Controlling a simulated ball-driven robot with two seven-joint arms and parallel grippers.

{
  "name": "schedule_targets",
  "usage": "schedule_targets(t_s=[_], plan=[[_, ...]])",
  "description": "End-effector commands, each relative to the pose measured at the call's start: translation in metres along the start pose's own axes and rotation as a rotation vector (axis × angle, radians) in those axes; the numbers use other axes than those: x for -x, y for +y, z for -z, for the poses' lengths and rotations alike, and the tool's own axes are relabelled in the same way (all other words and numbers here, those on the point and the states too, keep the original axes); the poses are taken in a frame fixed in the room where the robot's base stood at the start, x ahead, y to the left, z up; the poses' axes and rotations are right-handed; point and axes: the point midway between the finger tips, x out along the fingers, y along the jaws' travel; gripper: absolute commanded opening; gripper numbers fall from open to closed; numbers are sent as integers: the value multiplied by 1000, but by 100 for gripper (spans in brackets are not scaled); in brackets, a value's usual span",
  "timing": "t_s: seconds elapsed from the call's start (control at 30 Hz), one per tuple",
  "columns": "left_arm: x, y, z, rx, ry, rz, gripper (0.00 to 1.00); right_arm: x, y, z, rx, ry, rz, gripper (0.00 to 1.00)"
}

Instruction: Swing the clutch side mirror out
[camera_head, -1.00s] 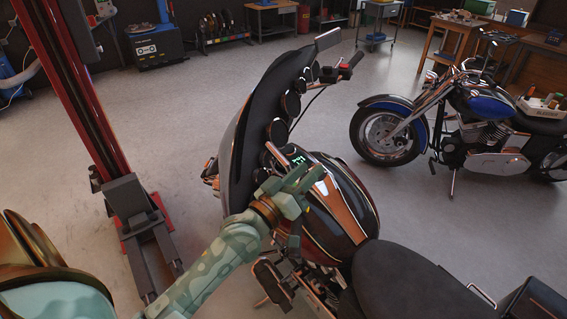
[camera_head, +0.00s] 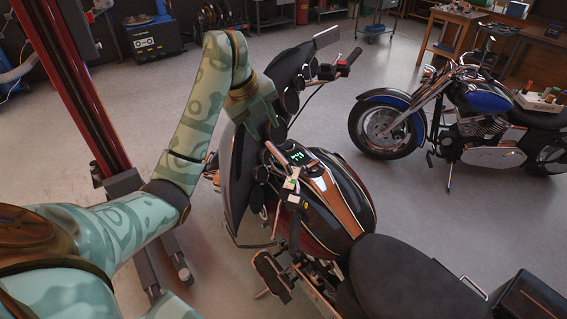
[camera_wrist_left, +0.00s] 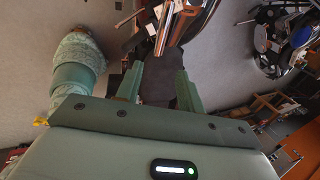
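The motorcycle (camera_head: 345,205) stands with its front toward the upper left and its dark fairing (camera_head: 238,185) in front of the bars. The left handlebar grip (camera_head: 294,232) points down toward the seat side, with a thin lever (camera_head: 276,218) beside it. I cannot clearly pick out the clutch side mirror; a bright-edged piece (camera_head: 279,155) lies near the gauges and may be it. The opposite mirror (camera_head: 327,37) sticks out at the top. My left gripper (camera_head: 266,128) is open and empty, above the fairing and gauges. In the wrist view its fingers (camera_wrist_left: 158,82) are spread, with dark bike parts beyond.
A red lift post (camera_head: 85,90) stands left of the bike. A blue motorcycle (camera_head: 480,110) is parked at the right. The wooden table (camera_head: 450,35) and trolley (camera_head: 375,25) are far back. The floor between the two bikes is clear.

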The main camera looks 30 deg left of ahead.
Motion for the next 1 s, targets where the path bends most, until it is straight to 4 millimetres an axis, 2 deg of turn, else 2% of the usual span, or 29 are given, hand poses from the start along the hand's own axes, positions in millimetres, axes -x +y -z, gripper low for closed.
schedule_targets(t_s=[0.23, 0.4, 0.6, 0.8, 1.0], plan=[[-55, 2, 4, 2, 14, -1, 38, -30, -2, -4, 1, -2, 1, 36], [-98, 2, 3, 1, 12, -3, 38, -40, -2, -6, 1, -3, 2, 36], [-138, 2, 3, 2, 8, -4, 38, -48, -3, -7, 2, -5, 2, 36], [-157, 2, 2, 1, 4, -4, 38, -51, -4, -8, 2, -5, 3, 36], [-160, 1, 2, 2, 4, -3, 38, -51, -5, -7, 2, -5, 4, 36]])
